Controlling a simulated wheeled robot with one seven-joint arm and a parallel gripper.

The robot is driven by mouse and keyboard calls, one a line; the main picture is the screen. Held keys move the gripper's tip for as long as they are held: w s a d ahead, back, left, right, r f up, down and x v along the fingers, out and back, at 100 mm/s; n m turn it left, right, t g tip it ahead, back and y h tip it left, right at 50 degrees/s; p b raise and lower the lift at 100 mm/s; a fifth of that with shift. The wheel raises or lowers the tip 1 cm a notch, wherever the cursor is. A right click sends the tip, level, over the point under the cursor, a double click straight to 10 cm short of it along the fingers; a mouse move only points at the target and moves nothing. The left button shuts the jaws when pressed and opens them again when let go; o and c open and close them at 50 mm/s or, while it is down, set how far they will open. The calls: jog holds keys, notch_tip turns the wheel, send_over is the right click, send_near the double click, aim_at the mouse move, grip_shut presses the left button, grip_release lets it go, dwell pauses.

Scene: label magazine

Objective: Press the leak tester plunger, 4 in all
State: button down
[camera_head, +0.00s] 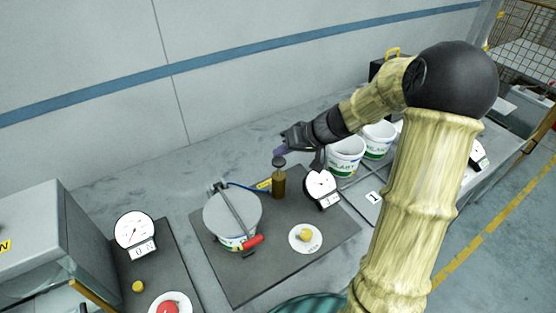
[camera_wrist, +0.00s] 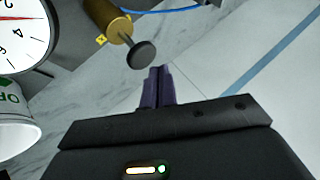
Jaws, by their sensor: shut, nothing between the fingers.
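The leak tester stands on a dark mat (camera_head: 232,276) and has a brass cylinder (camera_head: 279,184) with a round black plunger knob (camera_head: 279,162) on top. The knob and rod also show in the wrist view, with the knob (camera_wrist: 141,55) raised out of the brass body (camera_wrist: 106,20). My gripper (camera_head: 283,150) is shut and empty, close above the knob in the head view. In the wrist view its purple fingertips (camera_wrist: 158,72) are close beside the knob; I cannot tell whether they touch. A clamped white bucket (camera_head: 232,215) and a dial gauge (camera_head: 321,187) stand on the same mat.
A yellow button (camera_head: 305,235) on a white disc sits at the mat's front. White buckets (camera_head: 345,155) stand to the right, behind my arm. Another dial (camera_head: 133,230) and a red button (camera_head: 170,307) are at the left. A blue hose (camera_head: 245,186) runs to the cylinder.

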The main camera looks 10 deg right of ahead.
aim_at(283, 161)
jog(key=shift+r+p, duration=1.3)
jog(key=shift+r, duration=1.25)
dwell(0.7)
